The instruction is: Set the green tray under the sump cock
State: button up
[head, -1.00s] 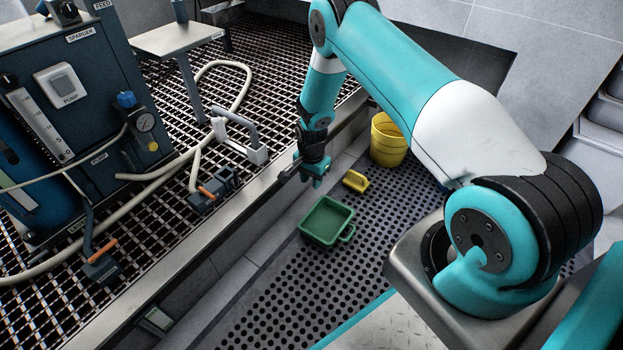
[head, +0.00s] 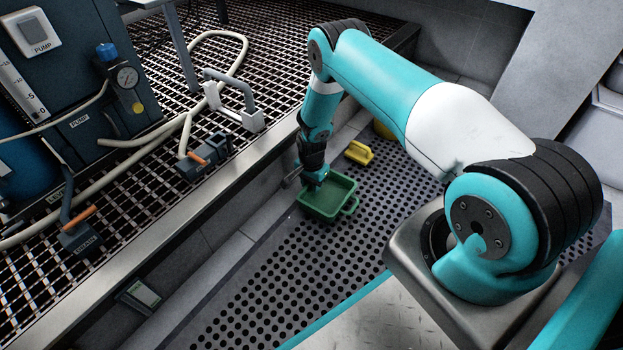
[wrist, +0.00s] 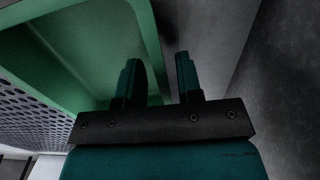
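The green tray (head: 345,190) is a shallow open box with a loop handle at its right, resting on the perforated floor. My gripper (head: 306,182) is low at the tray's left far corner. In the wrist view, my gripper (wrist: 159,80) is open, with its two fingers apart on either side of the tray's wall (wrist: 148,45); no clear contact shows. Two valves with orange levers sit on the grating: one at the front left (head: 80,232), labelled DRAIN, and one farther back (head: 203,155). I cannot tell which is the sump cock.
A yellow scoop-like object (head: 359,152) lies behind the tray, and a yellow bucket (head: 382,129) is mostly hidden by my arm. The raised grating's metal edge (head: 180,205) runs left of the tray. The perforated floor (head: 270,290) in front is clear.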

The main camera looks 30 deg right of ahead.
jog(key=shift+f, duration=0.5)
grip_shut()
